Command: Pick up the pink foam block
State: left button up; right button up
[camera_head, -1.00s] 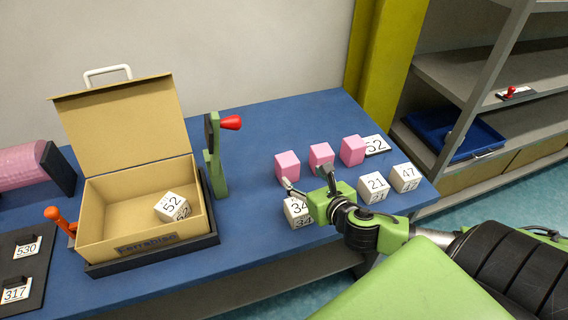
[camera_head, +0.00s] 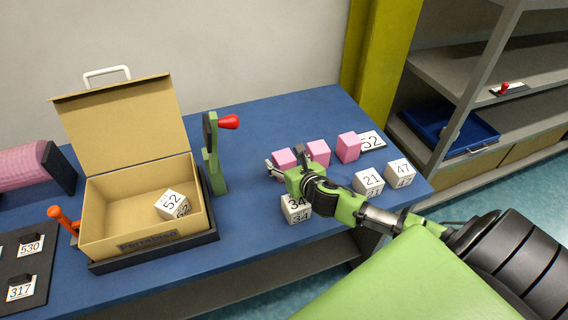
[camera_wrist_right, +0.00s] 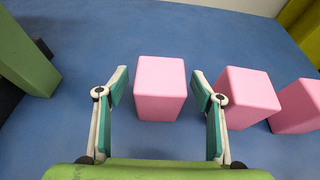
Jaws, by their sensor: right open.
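Three pink foam blocks stand in a row on the blue table: a left one (camera_head: 284,158), a middle one (camera_head: 318,152) and a right one (camera_head: 348,147). My right gripper (camera_head: 281,163) is open at the left block and partly covers it in the head view. In the right wrist view, the left block (camera_wrist_right: 160,88) stands between and a little ahead of the open fingers (camera_wrist_right: 160,90), with gaps on both sides. The middle block (camera_wrist_right: 246,97) is just right of the right finger, and the right block (camera_wrist_right: 298,106) is farther right. My left gripper is not in view.
White numbered cubes, marked 34 (camera_head: 296,208), 21 (camera_head: 368,181) and 47 (camera_head: 399,172), stand in front of the blocks. A green lever with a red knob (camera_head: 228,122) stands left. Beyond it is an open cardboard box (camera_head: 110,235) holding a cube marked 52 (camera_head: 171,204).

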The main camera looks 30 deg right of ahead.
jog(key=shift+w+f, duration=0.2)
jog(key=shift+w, duration=0.2)
jog(key=c, duration=1)
jog(key=shift+o, duration=0.2)
jog(key=shift+d+r, duration=0.1)
